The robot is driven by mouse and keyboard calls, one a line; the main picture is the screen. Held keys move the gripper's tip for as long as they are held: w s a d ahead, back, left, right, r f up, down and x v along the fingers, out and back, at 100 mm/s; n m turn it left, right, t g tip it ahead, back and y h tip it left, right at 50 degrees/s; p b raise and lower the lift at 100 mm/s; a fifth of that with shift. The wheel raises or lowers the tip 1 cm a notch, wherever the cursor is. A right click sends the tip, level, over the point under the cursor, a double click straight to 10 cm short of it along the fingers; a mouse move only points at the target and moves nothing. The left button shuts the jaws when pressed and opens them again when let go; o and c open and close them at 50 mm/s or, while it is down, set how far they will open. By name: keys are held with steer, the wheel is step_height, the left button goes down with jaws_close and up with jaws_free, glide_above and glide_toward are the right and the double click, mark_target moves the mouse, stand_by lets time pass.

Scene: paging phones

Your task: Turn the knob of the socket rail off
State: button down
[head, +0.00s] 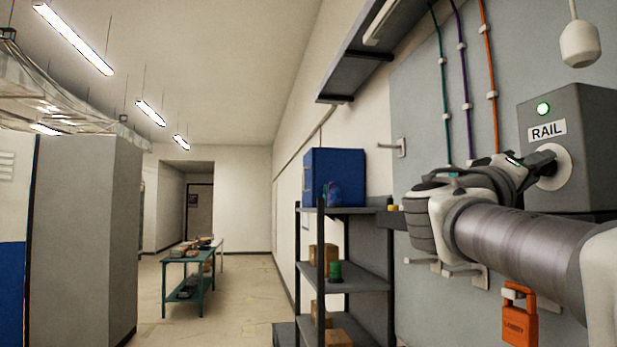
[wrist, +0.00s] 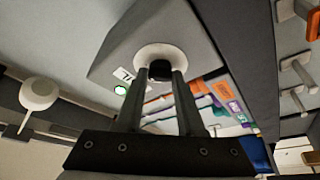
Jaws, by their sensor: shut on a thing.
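The socket rail is a grey box (head: 592,125) labelled RAIL on the right wall in the head view, with its green lamp (head: 543,109) lit. A round pale disc (head: 561,166) sits on its front, below the label. In the wrist view the box (wrist: 115,62) carries the disc (wrist: 143,56) with a dark knob (wrist: 160,69) at its middle. My gripper (head: 538,163) reaches the knob from the left. In the wrist view its fingers (wrist: 161,84) are shut on the knob, one on each side. The knob is mostly hidden in the head view, and its turned position cannot be told.
An orange LOBBY tag (head: 519,318) hangs on a hook below my arm. A white hanging pull (head: 579,43) is above the box. Coloured cables run up the grey panel (head: 420,110). A shelf rack (head: 345,211) with a blue box (head: 335,172) stands left of my arm.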

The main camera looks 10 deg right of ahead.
steer(key=shift+r+n, duration=0.1)
steer(key=shift+n, duration=0.4)
steer(key=n+y+p, duration=0.2)
steer(key=n+p, duration=0.3)
steer(key=p, duration=0.1)
steer(key=n+g+y+p, duration=0.1)
steer(key=n+y+p, duration=0.1)
steer(key=n+p, duration=0.3)
steer(key=r+n+g+y+p, duration=0.1)
steer(key=n+y+p, duration=0.1)
steer(key=n+p, duration=0.4)
steer(key=shift+r+p, duration=0.1)
steer(key=shift+p, duration=0.45)
steer(key=shift+g, duration=0.3)
steer(key=c, duration=0.5)
jaws_free()
